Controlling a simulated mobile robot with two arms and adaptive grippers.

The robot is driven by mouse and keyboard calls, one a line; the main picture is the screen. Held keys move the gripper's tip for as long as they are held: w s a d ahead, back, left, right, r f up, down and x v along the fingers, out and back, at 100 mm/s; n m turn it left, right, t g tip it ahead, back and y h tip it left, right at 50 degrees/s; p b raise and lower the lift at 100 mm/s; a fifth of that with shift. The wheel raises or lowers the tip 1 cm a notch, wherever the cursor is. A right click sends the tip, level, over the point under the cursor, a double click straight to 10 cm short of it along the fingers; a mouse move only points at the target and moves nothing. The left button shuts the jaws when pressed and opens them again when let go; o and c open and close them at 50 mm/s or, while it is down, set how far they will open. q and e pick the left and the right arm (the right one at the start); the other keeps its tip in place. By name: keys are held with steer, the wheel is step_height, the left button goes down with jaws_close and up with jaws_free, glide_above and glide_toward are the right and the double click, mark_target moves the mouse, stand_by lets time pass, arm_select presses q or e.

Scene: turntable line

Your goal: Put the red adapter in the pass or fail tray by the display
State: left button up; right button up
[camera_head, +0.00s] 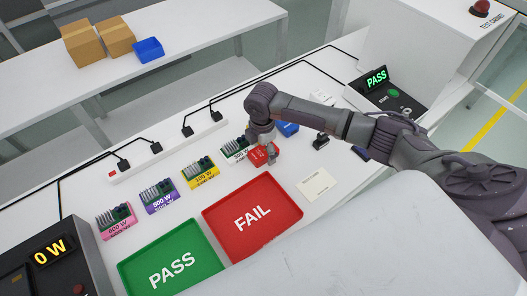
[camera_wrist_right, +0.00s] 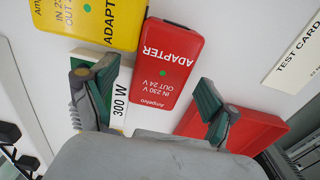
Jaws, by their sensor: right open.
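The red adapter (camera_wrist_right: 165,65) lies flat in the right wrist view, label up, beyond and between my right gripper's fingertips (camera_wrist_right: 150,98). In the head view the red adapter (camera_head: 259,156) is partly covered by my right gripper (camera_head: 266,147), which is open and just above it. The display (camera_head: 376,76) reads PASS in green. The green PASS tray (camera_head: 205,240) and the red FAIL tray (camera_head: 225,241) lie side by side, both empty. A red tray edge (camera_wrist_right: 265,130) also shows in the wrist view. My left gripper is out of view.
A yellow adapter (camera_wrist_right: 85,18) touches or nearly touches the red one's left side. A board marked 300 W (camera_wrist_right: 121,95) is close by the left finger. More boards, including a yellow-labelled one (camera_head: 200,174), stand in a row. A test card (camera_head: 316,184) lies right of the FAIL tray.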

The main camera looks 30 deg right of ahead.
mark_target(263, 151)
steer(key=shift+s, duration=0.1)
steer(key=c, duration=1.6)
steer(key=shift+o, duration=0.2)
steer(key=shift+r, duration=0.1)
step_height(263, 151, up, 4)
steer(key=shift+d+r+b, duration=0.1)
steer(key=shift+b, duration=0.4)
steer(key=s+d+r+b, duration=0.1)
steer(key=s+d+r, duration=0.5)
steer(key=s, duration=0.3)
steer(key=shift+s+r, duration=0.3)
steer(key=shift+r, duration=0.1)
